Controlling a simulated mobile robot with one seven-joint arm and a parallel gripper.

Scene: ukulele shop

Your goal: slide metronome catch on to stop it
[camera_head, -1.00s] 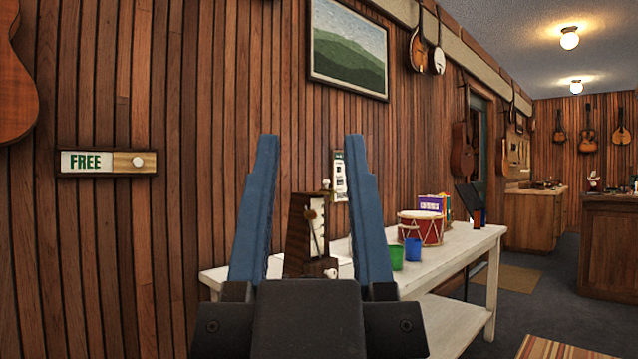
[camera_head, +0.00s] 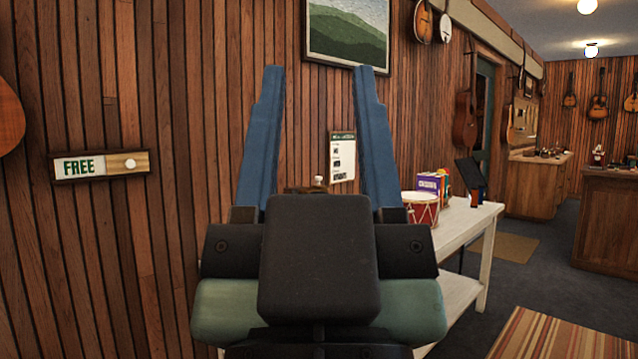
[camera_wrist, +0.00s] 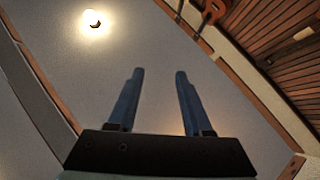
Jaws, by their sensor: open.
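My gripper (camera_head: 317,75) is open and empty, its two blue fingers pointing up in front of the wood-panelled wall. The metronome (camera_head: 318,184) is almost wholly hidden behind my gripper in the head view; only its top with a small pale knob shows between the fingers. Its catch cannot be seen. In the wrist view my open gripper (camera_wrist: 158,78) points at the ceiling, with nothing between the fingers, and the metronome is not in that view.
The white table (camera_head: 466,228) reaches out to the right behind my gripper. On it stand a red drum (camera_head: 421,208) and a purple box (camera_head: 432,186). A dark stand (camera_head: 470,175) is beyond. A FREE sign (camera_head: 100,165) and a notice (camera_head: 342,157) hang on the wall.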

